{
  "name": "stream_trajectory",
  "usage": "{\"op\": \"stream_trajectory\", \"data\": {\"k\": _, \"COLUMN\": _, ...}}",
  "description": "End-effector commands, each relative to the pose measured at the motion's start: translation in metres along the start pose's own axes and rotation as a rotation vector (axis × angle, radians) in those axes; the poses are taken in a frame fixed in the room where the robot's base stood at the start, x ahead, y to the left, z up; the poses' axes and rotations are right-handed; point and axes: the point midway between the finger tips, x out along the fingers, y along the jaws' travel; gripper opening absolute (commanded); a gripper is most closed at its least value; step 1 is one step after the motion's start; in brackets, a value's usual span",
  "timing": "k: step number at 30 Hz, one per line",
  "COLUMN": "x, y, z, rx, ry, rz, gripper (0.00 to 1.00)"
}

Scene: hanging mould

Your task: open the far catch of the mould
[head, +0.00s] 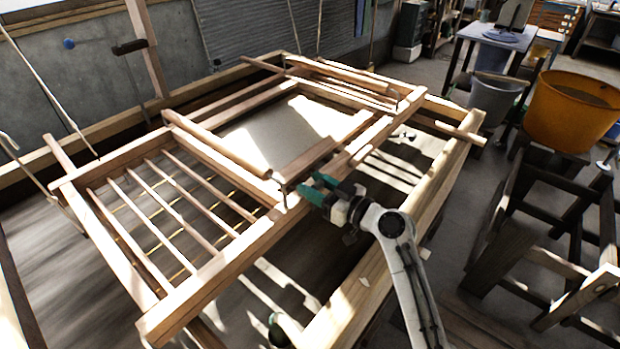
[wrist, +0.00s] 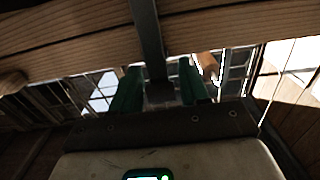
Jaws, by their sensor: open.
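The mould (head: 205,288) is a pale wooden frame with thin ribs at its left part, hanging on cords over a larger timber frame. My gripper (head: 317,188), with green fingers, is at the mould's right-hand rail, near a small dark metal piece (head: 285,189). I cannot tell whether this piece is the far catch. In the wrist view my gripper (wrist: 160,88) is open, its green fingers apart. A dark upright bar (wrist: 149,40) crosses a wooden beam (wrist: 70,38) and ends between or just beyond the fingers. Contact cannot be told.
A timber beam (head: 440,185) of the large frame runs under my arm. An orange tub (head: 570,110) and a grey bucket (head: 491,98) stand at the right. A dark wooden stand (head: 560,262) is below the tub. Slanting cords hang at the left.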

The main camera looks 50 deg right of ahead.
Motion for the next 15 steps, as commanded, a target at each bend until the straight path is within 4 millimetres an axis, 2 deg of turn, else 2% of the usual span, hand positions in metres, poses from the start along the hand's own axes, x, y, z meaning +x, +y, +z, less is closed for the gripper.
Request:
{"op": "stream_trajectory", "data": {"k": 6, "x": 0.016, "y": 0.000, "z": 0.000, "rx": 0.000, "ry": -0.001, "rz": -0.001, "gripper": 0.45}}
{"op": "stream_trajectory", "data": {"k": 15, "x": 0.017, "y": 0.000, "z": 0.001, "rx": -0.001, "ry": -0.001, "rz": 0.000, "gripper": 0.44}}
